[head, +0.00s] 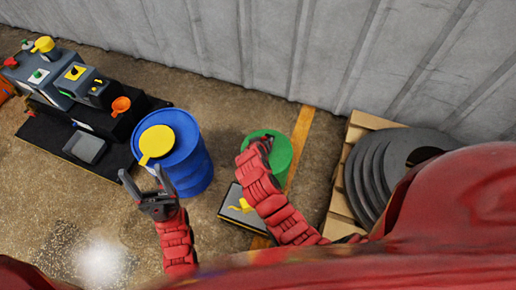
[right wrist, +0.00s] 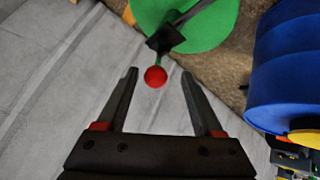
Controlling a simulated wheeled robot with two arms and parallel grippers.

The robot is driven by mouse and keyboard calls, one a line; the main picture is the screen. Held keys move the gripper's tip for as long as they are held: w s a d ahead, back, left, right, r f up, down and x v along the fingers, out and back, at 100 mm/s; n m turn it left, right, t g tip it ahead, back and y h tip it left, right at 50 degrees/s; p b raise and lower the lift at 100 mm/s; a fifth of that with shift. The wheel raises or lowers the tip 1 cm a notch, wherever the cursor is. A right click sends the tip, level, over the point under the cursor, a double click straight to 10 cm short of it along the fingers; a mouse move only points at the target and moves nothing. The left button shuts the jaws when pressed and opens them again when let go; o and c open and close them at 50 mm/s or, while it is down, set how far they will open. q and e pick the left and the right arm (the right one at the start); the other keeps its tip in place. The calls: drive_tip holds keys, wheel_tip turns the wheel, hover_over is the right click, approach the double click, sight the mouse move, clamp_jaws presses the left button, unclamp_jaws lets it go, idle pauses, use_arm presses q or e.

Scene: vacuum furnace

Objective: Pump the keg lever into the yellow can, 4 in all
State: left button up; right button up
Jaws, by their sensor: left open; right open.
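The green keg (head: 282,157) stands on the floor near the wall, partly hidden by my right arm in the head view. The yellow can (head: 157,140) sits on top of the blue drum (head: 190,165), left of the keg. My left gripper (head: 141,171) is open and empty, in front of the drum.
A grey machine (head: 60,75) with buttons and an orange funnel-like part (head: 121,104) stands at left on a black mat. A wooden pallet (head: 345,190) with dark coils (head: 385,165) is at right. The wall closes the back.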

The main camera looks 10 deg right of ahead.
drive_tip(key=v, duration=1.6)
drive_tip(key=shift+s+p, duration=0.25)
drive_tip(key=shift+p, duration=0.1)
